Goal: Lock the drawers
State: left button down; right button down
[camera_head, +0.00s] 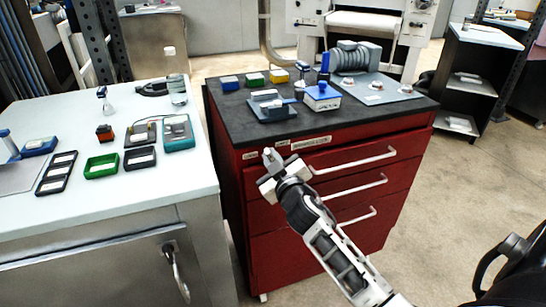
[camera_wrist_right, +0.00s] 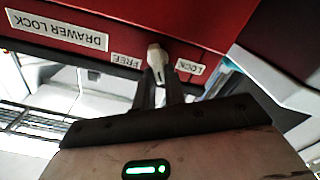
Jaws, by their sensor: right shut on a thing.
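The red drawer cabinet (camera_head: 255,205) has a dark top and several drawers with white bar handles (camera_head: 352,160), which look closed. On its upper front left sits a small pale lock knob (camera_head: 268,153). In the right wrist view the lock knob (camera_wrist_right: 157,57) is between the FREE label (camera_wrist_right: 126,61) and the LOCK label (camera_wrist_right: 189,67), with the DRAWER LOCK label (camera_wrist_right: 57,30) further left. My right gripper (camera_head: 270,167) is at the knob, and its fingers (camera_wrist_right: 160,88) are shut on it. The fingers hide part of the knob. My left gripper is out of view.
A white table (camera_head: 100,205) with small trays and devices stands close on the left. Blue, green and yellow boxes, a grey mat (camera_head: 385,92) and a motor-like device (camera_head: 350,58) rest on the cabinet top.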

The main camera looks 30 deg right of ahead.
jog(key=n, duration=0.7)
jog(key=f+n, duration=0.1)
jog(key=n, duration=0.3)
jog(key=shift+a+n+p, duration=0.3)
jog(key=shift+p, duration=0.05)
jog(key=shift+f+n, duration=0.1)
jog(key=shift+n, duration=0.2)
jog(key=c, duration=1.5)
grip_release()
jog(key=shift+o, duration=0.2)
jog(key=b+v, duration=0.2)
jog(key=v, duration=1.3)
jog(key=shift+s, duration=0.45)
